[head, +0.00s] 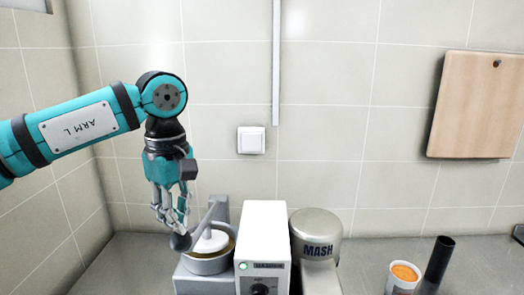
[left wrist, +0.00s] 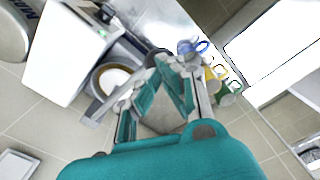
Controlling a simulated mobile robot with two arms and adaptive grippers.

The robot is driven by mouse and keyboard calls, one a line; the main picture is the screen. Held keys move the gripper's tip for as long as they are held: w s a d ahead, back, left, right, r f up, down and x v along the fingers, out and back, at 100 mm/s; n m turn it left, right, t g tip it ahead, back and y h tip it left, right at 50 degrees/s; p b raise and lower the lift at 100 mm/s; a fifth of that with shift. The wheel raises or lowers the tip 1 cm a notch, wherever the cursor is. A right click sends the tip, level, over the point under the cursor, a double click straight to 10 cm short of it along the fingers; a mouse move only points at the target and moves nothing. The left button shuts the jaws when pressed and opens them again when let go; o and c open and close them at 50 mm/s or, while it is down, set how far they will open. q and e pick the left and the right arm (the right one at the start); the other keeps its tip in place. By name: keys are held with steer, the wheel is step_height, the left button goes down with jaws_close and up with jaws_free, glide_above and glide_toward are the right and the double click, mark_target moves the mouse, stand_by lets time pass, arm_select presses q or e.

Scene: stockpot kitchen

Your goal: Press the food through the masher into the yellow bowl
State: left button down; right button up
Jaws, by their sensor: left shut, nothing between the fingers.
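The masher (head: 206,263) is a grey unit at the bottom centre-left of the head view, with a round white plunger in its ring. A grey lever with a dark knob (head: 180,242) angles down to the left across it. My left gripper (head: 174,213) points down with its fingers shut and empty, just above the knob; I cannot tell whether it touches. In the left wrist view my left gripper (left wrist: 175,68) is beside the masher's white plunger (left wrist: 114,79). I cannot make out the yellow bowl in either view. My right gripper is not in view.
A white box (head: 263,230) with a green light and a MASH-marked cylinder (head: 316,225) stand right of the masher. A white cup of orange food (head: 403,274) and a black cylinder (head: 439,259) stand further right. Bare counter lies between. A wooden board (head: 478,105) hangs on the wall.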

mark_target(180, 237)
arm_select(q)
steer(key=shift+f+b, duration=0.45)
steer(key=shift+f, duration=0.4)
steer(key=shift+f+b, duration=0.9)
steer(key=shift+f, duration=0.45)
steer(key=shift+s+f+b, duration=0.1)
steer(key=shift+f+b, duration=1.65)
steer(key=shift+f, duration=1.1)
stand_by(2.9)
